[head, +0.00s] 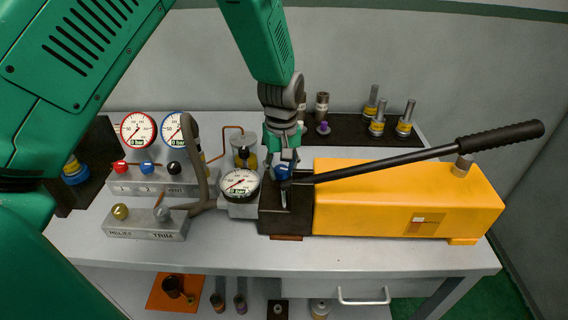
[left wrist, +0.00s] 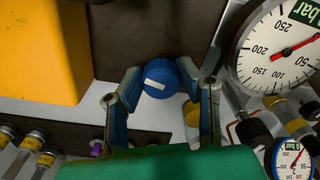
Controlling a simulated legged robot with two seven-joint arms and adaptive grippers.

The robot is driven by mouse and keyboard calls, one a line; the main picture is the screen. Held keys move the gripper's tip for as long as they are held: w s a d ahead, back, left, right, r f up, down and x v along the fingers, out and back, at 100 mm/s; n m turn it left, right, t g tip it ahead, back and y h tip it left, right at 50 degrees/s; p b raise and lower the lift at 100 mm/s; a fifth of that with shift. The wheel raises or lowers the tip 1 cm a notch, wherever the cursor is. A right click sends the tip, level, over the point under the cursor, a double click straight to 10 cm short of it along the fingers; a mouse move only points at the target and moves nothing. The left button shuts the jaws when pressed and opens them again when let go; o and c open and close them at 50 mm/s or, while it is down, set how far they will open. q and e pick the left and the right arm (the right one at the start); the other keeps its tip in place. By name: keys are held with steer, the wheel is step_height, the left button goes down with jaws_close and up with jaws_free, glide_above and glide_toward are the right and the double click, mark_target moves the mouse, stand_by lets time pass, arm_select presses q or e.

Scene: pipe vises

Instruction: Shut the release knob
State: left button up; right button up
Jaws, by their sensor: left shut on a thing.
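The release knob (head: 283,171) is a blue round knob with a white mark on top, on the dark block at the left end of the yellow hand pump (head: 400,200). My left gripper (head: 283,163) comes down over it from above and is shut on it. In the left wrist view the blue knob (left wrist: 160,78) sits between the two fingertips of my left gripper (left wrist: 160,80). In the head view the fingers partly hide the knob. My right gripper is not in view.
The pump's black lever (head: 430,152) slants up to the right. A pressure gauge (head: 240,184) stands just left of the knob. Two more gauges, a valve panel (head: 150,180) and a trim block (head: 145,223) are farther left. Metal fittings (head: 377,118) stand behind the pump.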

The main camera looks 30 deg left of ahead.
arm_select(q)
steer(key=m, duration=0.1)
steer(key=m+p, duration=0.2)
steer(key=shift+w+a+r+m, duration=0.2)
steer(key=shift+w+r+m, duration=0.05)
steer(key=shift+m, duration=0.15)
steer(key=m+p, duration=0.2)
steer(key=m, duration=0.1)
steer(key=shift+m, duration=0.3)
steer(key=m+p, duration=0.1)
steer(key=m, duration=0.2)
steer(key=shift+m+p, duration=0.3)
steer(key=shift+p, duration=0.05)
steer(key=shift+f+m+p, duration=0.15)
steer(key=shift+m+p, duration=0.4)
steer(key=shift+m, duration=1.35)
steer(key=o, duration=1.1)
steer(key=shift+o, duration=0.2)
steer(key=shift+w+f, duration=0.15)
steer(key=shift+f, duration=0.05)
